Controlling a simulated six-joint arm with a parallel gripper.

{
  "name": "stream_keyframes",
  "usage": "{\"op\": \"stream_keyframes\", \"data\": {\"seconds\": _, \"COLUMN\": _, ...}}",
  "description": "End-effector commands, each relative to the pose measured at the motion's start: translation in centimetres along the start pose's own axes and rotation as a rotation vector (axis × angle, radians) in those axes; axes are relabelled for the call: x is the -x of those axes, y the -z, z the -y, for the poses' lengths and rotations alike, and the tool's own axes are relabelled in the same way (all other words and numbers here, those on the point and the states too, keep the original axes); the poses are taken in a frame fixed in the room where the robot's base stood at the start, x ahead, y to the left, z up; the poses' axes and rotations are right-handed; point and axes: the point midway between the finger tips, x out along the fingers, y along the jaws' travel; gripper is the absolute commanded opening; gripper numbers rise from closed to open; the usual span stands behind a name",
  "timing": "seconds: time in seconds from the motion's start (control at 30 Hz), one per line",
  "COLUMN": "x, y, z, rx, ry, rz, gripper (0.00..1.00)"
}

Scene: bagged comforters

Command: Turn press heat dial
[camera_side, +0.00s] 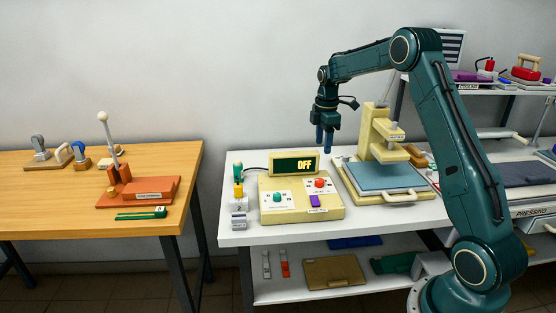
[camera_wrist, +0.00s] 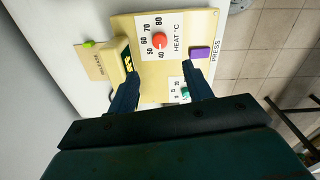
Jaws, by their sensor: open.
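The heat dial is a round red knob (camera_side: 320,183) on the cream control box (camera_side: 270,217). In the wrist view the red knob (camera_wrist: 160,40) sits on a white scale marked 40 to 80, beside the words HEAT °C. I cannot make out its pointer clearly. My gripper (camera_side: 324,141) hangs in the air above and behind the box, fingers pointing down, apart from the knob. In the wrist view my gripper (camera_wrist: 162,82) has its two fingers spread with nothing between them, and the knob lies beyond the tips.
A teal knob (camera_side: 278,196) and a purple button (camera_side: 315,201) share the box. A display (camera_side: 296,165) reading OFF stands behind them. The press (camera_side: 384,140) with its blue plate stands to the right. Small bottles and a grey piece (camera_side: 239,219) stand left of the box.

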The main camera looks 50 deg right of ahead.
Motion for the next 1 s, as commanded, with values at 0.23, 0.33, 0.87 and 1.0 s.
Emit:
{"op": "stream_keyframes", "data": {"seconds": 0.23, "x": -0.2, "y": 0.0, "z": 0.0, "rx": 0.001, "ry": 0.001, "rz": 0.0, "gripper": 0.5}}
{"op": "stream_keyframes", "data": {"seconds": 0.33, "x": -0.6, "y": 0.0, "z": 0.0, "rx": 0.001, "ry": 0.002, "rz": 0.0, "gripper": 0.5}}
{"op": "stream_keyframes", "data": {"seconds": 0.87, "x": -7.1, "y": 0.0, "z": 0.1, "rx": 0.0, "ry": 0.004, "rz": 0.0, "gripper": 0.5}}
{"op": "stream_keyframes", "data": {"seconds": 1.0, "x": -9.2, "y": 0.0, "z": 0.1, "rx": 0.0, "ry": 0.004, "rz": 0.0, "gripper": 0.5}}
